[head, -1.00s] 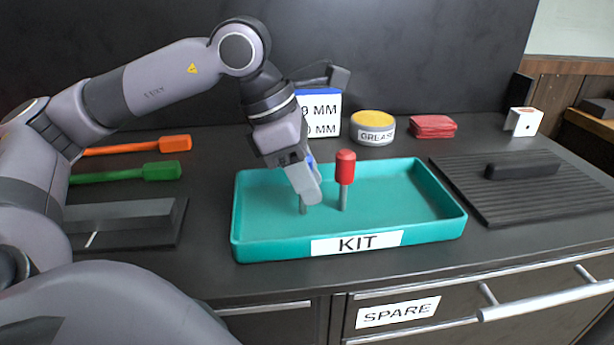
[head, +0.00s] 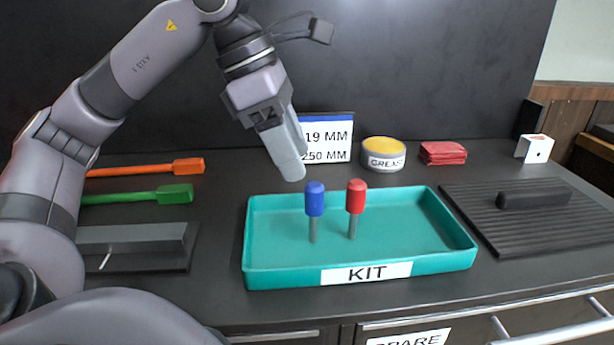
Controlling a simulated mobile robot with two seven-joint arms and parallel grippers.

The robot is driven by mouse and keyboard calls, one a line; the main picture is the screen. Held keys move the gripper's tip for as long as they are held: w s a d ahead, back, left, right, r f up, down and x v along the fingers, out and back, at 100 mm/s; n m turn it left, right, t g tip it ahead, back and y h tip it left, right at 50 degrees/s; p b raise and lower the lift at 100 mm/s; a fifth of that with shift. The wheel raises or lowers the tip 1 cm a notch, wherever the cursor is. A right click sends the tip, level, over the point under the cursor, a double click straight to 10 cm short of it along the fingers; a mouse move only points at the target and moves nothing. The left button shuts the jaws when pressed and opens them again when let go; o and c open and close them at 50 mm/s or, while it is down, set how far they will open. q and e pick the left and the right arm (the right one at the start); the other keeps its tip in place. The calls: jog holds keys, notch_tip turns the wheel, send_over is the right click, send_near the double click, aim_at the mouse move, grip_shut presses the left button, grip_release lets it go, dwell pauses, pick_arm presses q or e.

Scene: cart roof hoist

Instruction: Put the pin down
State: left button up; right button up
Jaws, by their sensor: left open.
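A blue-headed pin (head: 314,203) stands upright in the teal tray labelled KIT (head: 262,276), its grey shank pointing down. A red-headed pin (head: 356,197) stands upright just to its right in the same tray. My left gripper (head: 291,172) is open and empty, above and a little left of the blue pin and apart from it. One finger largely hides the other. My right gripper is not in view.
Behind the tray stand a sign with 19 MM and 250 MM (head: 330,140), a grease tin (head: 383,155) and folded red cloths (head: 443,153). A ribbed dark mat with a black handle (head: 533,194) lies right. Green (head: 174,194) and orange (head: 188,167) tools lie left.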

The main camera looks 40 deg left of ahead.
pick_arm(q)
jog(key=shift+v, duration=1.2)
